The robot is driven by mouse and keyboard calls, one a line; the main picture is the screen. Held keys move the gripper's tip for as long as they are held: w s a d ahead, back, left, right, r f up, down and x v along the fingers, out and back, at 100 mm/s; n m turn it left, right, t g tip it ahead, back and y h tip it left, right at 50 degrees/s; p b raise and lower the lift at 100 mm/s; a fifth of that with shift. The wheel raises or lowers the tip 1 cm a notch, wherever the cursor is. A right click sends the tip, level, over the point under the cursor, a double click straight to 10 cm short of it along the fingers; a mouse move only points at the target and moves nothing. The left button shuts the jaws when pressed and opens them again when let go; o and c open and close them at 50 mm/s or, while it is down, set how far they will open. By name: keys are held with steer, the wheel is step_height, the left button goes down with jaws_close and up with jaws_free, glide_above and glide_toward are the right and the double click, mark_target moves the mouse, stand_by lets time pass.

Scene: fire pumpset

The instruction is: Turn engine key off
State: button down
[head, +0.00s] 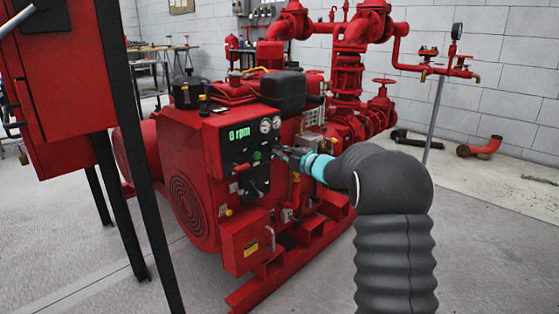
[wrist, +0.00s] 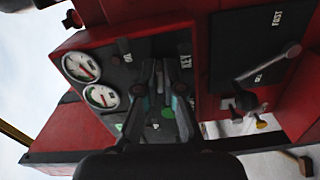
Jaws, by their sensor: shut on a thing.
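The red pump engine (head: 190,195) carries a dark control panel (head: 238,171) with a green "0 rpm" readout (head: 240,133). My gripper (head: 277,150) reaches the panel's right edge from the right. In the wrist view my gripper's fingers (wrist: 160,72) are close together at the panel, beside a white label that seems to read "KEY" (wrist: 186,62). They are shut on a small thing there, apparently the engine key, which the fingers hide. I cannot make out which way the key is turned.
Two round gauges (wrist: 81,67) sit on the panel left of my gripper in the wrist view. A lever (wrist: 268,63) by a "FAST" label is to the right. A red cabinet on black legs (head: 75,80) stands at the left. Floor at the lower right is open.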

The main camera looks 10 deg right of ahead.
steer(key=shift+n, duration=0.9)
steer(key=c, duration=1.3)
jaws_free()
steer(key=v, duration=1.2)
